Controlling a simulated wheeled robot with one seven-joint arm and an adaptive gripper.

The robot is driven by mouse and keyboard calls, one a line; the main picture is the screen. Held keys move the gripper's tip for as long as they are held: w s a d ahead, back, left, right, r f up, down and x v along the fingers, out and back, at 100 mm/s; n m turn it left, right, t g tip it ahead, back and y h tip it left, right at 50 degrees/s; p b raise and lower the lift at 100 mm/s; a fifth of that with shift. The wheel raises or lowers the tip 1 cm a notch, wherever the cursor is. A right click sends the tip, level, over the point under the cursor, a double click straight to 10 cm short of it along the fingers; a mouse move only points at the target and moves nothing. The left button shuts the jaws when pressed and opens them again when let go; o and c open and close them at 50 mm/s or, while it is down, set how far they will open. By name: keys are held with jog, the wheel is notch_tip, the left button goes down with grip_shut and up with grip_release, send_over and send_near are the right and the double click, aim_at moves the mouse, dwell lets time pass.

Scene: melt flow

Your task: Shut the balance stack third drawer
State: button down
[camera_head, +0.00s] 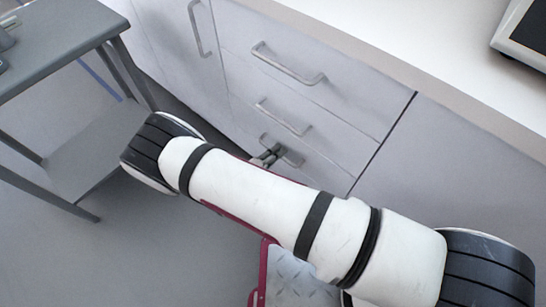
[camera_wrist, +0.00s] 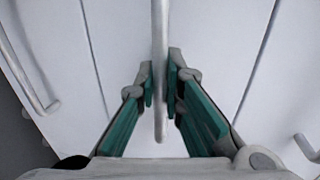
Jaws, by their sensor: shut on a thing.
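The balance stack is a column of pale grey drawers under the white counter. The top drawer handle (camera_head: 288,66) and second drawer handle (camera_head: 283,118) show clearly in the head view. The third drawer handle (camera_head: 292,158) is low, partly hidden by my gripper (camera_head: 268,155) and arm. In the wrist view the handle is a straight grey bar (camera_wrist: 160,35) between the green-padded fingers of my gripper (camera_wrist: 160,86), which is shut on it. Whether the third drawer stands out from the stack is hard to tell; my arm hides its lower part.
A grey table (camera_head: 62,32) with a lower shelf stands at the left. A cabinet door with a vertical handle (camera_head: 200,28) is left of the stack, and a plain panel (camera_head: 440,165) is right of it. A dark-topped device (camera_head: 528,32) sits on the counter (camera_head: 420,40).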

jog(key=c, duration=1.7)
grip_release()
jog(key=shift+a, duration=0.1)
jog(key=shift+s, duration=0.1)
jog(key=v, duration=1.2)
